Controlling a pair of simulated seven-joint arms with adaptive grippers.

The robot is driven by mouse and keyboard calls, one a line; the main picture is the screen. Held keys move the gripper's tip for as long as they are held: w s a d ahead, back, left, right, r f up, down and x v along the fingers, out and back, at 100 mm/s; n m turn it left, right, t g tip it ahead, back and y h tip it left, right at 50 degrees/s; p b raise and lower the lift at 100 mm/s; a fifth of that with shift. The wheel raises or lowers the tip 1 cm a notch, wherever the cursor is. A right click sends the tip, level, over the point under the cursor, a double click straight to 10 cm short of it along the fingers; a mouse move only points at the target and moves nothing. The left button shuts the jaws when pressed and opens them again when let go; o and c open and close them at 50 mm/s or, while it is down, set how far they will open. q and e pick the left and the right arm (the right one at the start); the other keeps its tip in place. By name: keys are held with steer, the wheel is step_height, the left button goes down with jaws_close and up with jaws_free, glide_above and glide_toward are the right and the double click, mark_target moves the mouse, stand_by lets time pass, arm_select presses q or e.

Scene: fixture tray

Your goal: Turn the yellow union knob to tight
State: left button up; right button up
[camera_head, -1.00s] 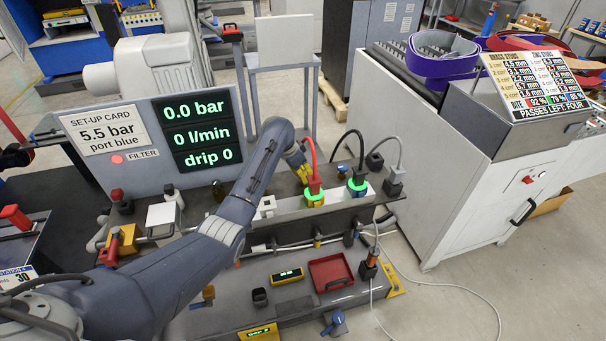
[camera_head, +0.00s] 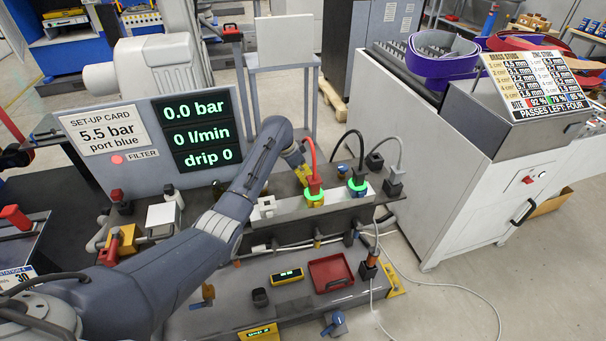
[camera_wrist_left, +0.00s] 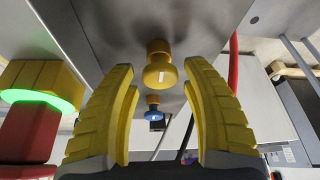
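The yellow knob (camera_wrist_left: 160,70) shows in the left wrist view, with a short white mark on its face. It sits on a grey surface. My left gripper (camera_wrist_left: 160,78) is open, with one yellow finger on each side of the knob; I see no clear contact. In the head view my left gripper (camera_head: 303,174) is at the back of the fixture, and it hides the yellow knob. A blue knob (camera_wrist_left: 153,109) shows beyond the yellow one in the wrist view. My right gripper is not in view.
A yellow coupling (camera_head: 314,202) with a glowing green ring and red hose stands close beside my left gripper. A blue coupling (camera_head: 357,191) with a black hose stands to its right. The display panel (camera_head: 205,130) reads 0.0 bar. A red tray (camera_head: 331,273) lies in front.

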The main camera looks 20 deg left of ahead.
arm_select(q)
steer(key=shift+o, duration=0.9)
steer(key=v, duration=1.2)
steer(key=shift+d, duration=0.1)
